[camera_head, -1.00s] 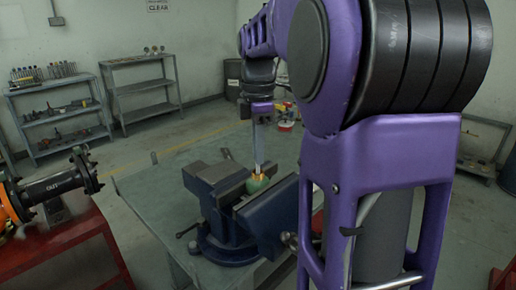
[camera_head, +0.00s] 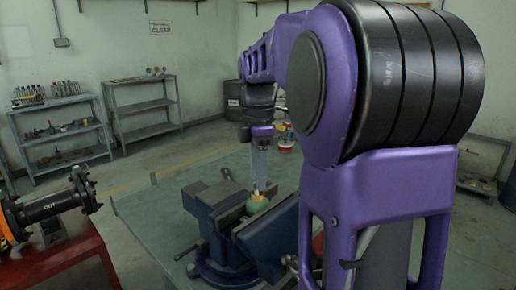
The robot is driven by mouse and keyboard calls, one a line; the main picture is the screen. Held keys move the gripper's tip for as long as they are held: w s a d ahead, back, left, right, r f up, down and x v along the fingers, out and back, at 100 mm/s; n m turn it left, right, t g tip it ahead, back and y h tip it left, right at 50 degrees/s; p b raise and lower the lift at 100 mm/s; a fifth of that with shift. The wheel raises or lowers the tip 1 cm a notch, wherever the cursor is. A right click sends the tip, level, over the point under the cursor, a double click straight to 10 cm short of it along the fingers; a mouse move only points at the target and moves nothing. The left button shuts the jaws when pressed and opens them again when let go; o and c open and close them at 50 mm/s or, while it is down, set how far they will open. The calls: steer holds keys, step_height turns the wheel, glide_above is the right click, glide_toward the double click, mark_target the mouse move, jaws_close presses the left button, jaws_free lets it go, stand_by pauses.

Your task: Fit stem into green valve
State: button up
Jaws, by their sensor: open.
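The green valve (camera_head: 257,205) is clamped in the blue vise (camera_head: 227,222) on the bench. A small orange-brass part shows at the top of the valve. My gripper (camera_head: 260,188) points straight down directly above the valve, its fingers open and their tips close to the valve's top. I cannot tell whether the tips touch it. No separate stem can be made out; the tips and the valve's top are too small to tell whether a stem stands there.
A green-grey bench top (camera_head: 150,215) has free room left of the vise. A red stand (camera_head: 62,262) with a black pipe (camera_head: 45,208) is at the left. Shelves (camera_head: 142,108) stand along the back wall. My purple arm hides much of the right side.

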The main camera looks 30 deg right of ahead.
mark_target(258, 194)
step_height(258, 194, up, 17)
steer(key=p, duration=0.4)
stand_by(0.4)
